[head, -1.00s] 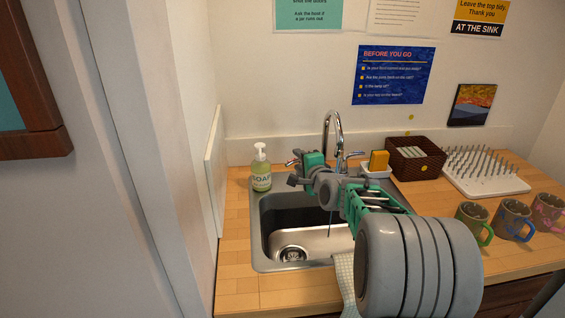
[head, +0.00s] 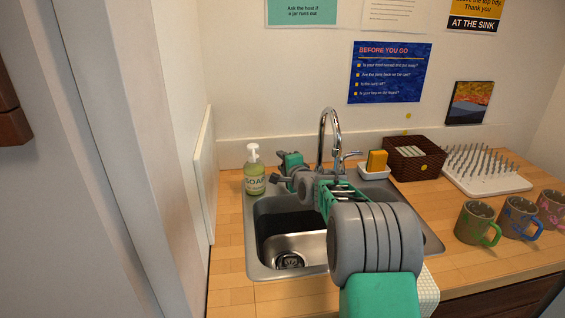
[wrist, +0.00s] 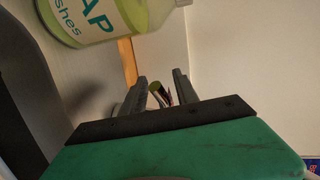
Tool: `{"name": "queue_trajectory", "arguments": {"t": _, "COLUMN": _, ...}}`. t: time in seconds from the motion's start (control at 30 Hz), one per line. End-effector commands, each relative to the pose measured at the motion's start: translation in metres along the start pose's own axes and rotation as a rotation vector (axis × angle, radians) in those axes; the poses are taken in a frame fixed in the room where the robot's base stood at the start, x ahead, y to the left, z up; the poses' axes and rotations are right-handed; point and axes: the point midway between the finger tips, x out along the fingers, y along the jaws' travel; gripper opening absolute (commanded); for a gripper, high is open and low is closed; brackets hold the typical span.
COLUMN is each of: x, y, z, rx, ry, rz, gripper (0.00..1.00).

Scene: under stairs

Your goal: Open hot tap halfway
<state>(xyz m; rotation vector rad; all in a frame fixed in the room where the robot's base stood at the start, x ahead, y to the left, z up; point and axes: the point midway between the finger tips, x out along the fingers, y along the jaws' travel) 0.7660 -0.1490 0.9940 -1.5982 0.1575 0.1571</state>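The chrome tap (head: 329,135) stands behind the sink, its spout arching over the basin. Its right lever (head: 352,155) is in plain view. The left lever is hidden behind my gripper (head: 290,160) in the head view. In the wrist view my gripper (wrist: 160,88) is open, with a gap between its two grey fingers. A small lever-like part (wrist: 157,89) with a red patch shows in that gap, likely the hot tap's lever. I cannot tell whether a finger touches it. No running water can be made out.
A soap bottle (head: 254,170) stands left of my gripper and shows large in the wrist view (wrist: 95,18). The sink basin (head: 298,246) lies below. A sponge (head: 377,160) in a dish, a wicker basket (head: 414,158), a spiked rack (head: 484,170) and mugs (head: 478,222) are on the right.

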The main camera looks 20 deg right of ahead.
Motion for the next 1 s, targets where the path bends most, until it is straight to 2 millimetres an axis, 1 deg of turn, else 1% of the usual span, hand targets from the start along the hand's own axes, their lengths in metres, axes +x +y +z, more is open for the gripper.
{"name": "queue_trajectory", "arguments": {"t": 0.13, "x": -0.0003, "y": -0.0003, "z": -0.0002, "rx": 0.000, "ry": 0.000, "rz": 0.000, "gripper": 0.36}}
{"name": "queue_trajectory", "arguments": {"t": 0.57, "x": -0.0005, "y": -0.0001, "z": -0.0002, "rx": 0.000, "ry": 0.000, "rz": 0.000, "gripper": 0.01}}
{"name": "queue_trajectory", "arguments": {"t": 1.0, "x": -0.0006, "y": 0.0000, "z": -0.0002, "rx": 0.000, "ry": 0.000, "rz": 0.000, "gripper": 0.00}}
